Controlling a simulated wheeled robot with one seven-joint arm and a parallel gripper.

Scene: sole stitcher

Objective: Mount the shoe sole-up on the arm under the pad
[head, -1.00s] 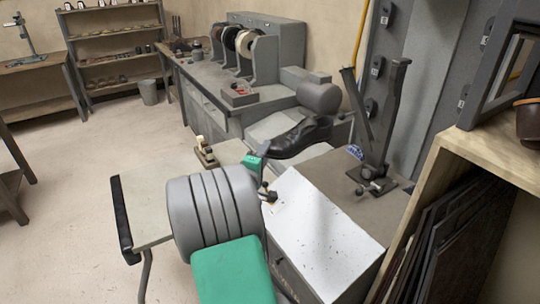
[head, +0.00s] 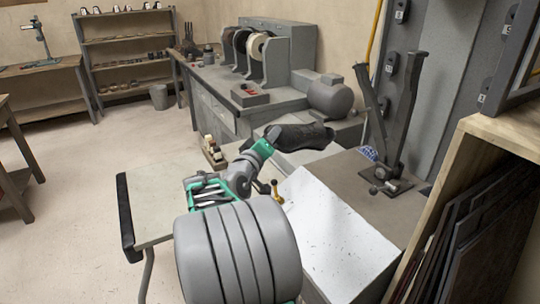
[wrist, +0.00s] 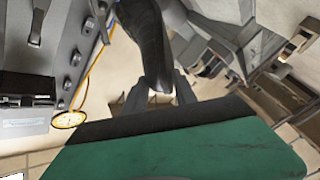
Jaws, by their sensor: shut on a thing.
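My gripper (head: 272,135) is shut on a black shoe (head: 303,137) and holds it in the air, above and behind the near edge of the white-topped bench. The shoe lies roughly level, pointing right; I cannot clearly tell whether its sole faces up. In the wrist view the shoe (wrist: 146,45) sits between the fingers (wrist: 160,93). A dark grey stand (head: 402,120) with two upright arms and a knobbed base is right of the shoe, apart from it. I cannot tell its pad from its arm.
The bench's white top (head: 325,225) is clear. A blue item (head: 369,153) lies by the stand. A wooden shelf (head: 505,135) with dark boards is close on the right. A grey motor drum (head: 330,97) and grinding machine (head: 270,55) are behind. A small block with bottles (head: 212,152) is at left.

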